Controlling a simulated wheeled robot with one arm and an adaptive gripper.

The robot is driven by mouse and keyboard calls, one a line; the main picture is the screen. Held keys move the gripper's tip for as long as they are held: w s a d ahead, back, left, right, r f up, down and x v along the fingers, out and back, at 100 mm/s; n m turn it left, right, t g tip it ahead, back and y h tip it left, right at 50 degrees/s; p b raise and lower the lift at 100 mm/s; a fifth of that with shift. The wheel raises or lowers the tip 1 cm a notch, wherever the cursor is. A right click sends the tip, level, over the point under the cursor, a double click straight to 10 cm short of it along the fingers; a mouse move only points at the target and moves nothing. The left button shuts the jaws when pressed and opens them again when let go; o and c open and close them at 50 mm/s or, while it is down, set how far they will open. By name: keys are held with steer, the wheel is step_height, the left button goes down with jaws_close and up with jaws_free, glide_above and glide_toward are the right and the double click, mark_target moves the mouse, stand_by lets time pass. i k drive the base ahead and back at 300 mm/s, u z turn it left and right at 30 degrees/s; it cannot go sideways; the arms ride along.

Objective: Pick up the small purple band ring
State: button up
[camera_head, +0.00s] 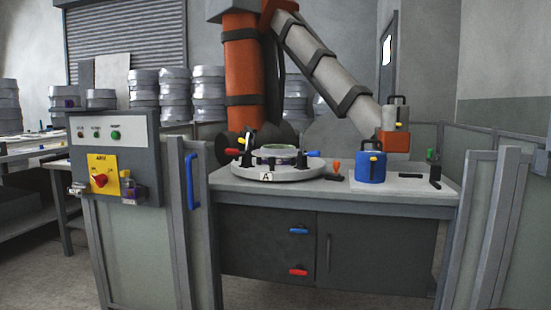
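I cannot make out a purple band ring for certain. A small purple patch (69,103) shows at the far left, near the stacked grey moulds, too small to identify. A small bottle-like item with yellowish and purple parts (128,188) is at the right side of the control box's front; its exact shape is unclear. My gripper is not in view.
A grey control box (85,150) with a red knob on a yellow plate stands front left. Behind railings, a workbench (340,192) holds a round fixture (262,173) and a blue pot (371,168). A large orange-and-grey industrial arm (322,65) reaches over it.

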mark_target(284, 153)
steer(key=k, duration=0.9)
steer(key=z, duration=0.65)
steer(key=i, duration=2)
steer(key=u, duration=0.8)
